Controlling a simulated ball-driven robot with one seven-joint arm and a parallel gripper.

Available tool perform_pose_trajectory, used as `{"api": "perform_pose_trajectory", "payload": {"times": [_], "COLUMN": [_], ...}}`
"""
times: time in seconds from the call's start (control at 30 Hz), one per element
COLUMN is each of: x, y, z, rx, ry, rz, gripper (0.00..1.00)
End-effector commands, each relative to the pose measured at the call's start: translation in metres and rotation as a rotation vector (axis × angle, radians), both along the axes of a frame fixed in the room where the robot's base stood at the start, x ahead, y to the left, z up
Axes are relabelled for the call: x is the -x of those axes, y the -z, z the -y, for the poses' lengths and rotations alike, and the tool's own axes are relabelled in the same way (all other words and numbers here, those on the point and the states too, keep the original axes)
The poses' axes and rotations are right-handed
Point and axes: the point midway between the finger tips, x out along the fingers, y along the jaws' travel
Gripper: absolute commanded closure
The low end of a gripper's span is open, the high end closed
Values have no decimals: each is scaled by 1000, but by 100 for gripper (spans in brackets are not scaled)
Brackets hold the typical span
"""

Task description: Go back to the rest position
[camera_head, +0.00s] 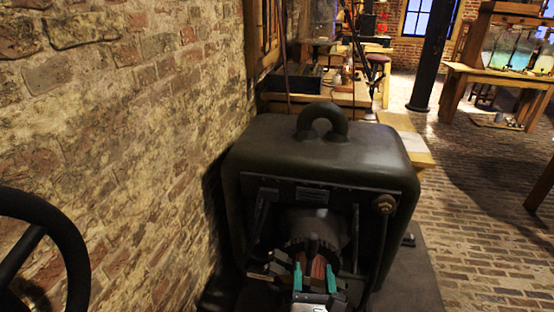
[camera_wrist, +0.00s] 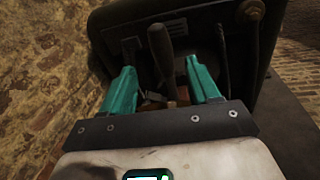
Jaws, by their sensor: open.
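My gripper (camera_head: 315,276) is low in the head view, in front of a big dark machine (camera_head: 335,150) with a ring on top. Its two teal fingers stand apart, and I see nothing held between them. In the wrist view the open fingers (camera_wrist: 160,85) point at the machine's front (camera_wrist: 205,50). A brown handle-like lever (camera_wrist: 161,50) shows beyond the gap between the fingers. I cannot tell whether the fingers touch any part of the machine.
A brick wall (camera_head: 120,130) runs close along the left. A black handwheel (camera_head: 60,225) is at the lower left. Workbenches (camera_head: 330,90) stand behind the machine. A table with glass jars (camera_head: 510,50) is at the back right, past a dark column (camera_head: 432,55). The brick floor (camera_head: 480,200) at right is open.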

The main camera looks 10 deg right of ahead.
Motion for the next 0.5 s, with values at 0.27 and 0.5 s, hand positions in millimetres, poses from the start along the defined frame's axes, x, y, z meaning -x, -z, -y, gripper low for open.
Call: {"api": "perform_pose_trajectory", "payload": {"times": [0.27,0.5], "x": [43,147], "y": [-14,14], "z": [105,191], "rx": [-615,-1462], "ry": [368,976], "rz": [7,66], "gripper": [39,39]}}
